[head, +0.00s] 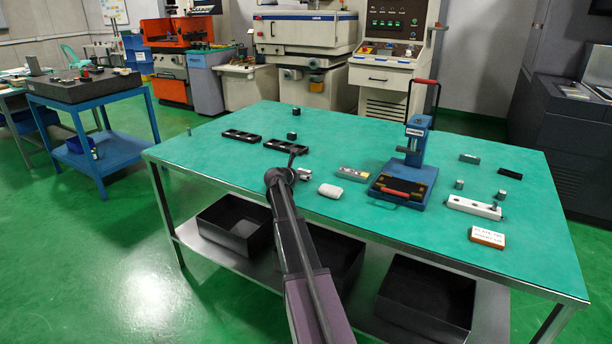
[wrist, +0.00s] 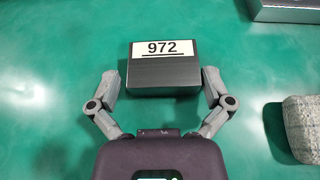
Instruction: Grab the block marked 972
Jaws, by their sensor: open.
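The block marked 972 (wrist: 163,78) is dark grey with a white label, and lies on the green tabletop in the wrist view. My gripper (wrist: 161,86) is open, with one finger at each side of the block's near part. A small gap seems to show on each side, and the block is not clamped. In the head view, my arm reaches over the table's front edge. A small grey block beside my gripper there, partly hidden, is probably the same block (head: 305,174); its label cannot be read.
A pale rounded lump (head: 330,190) lies just right of the block; it also shows in the wrist view (wrist: 303,125). A grey metal block (head: 353,174) and a blue press (head: 412,165) stand farther right. Black slotted trays (head: 241,137) lie behind. The front left tabletop is clear.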

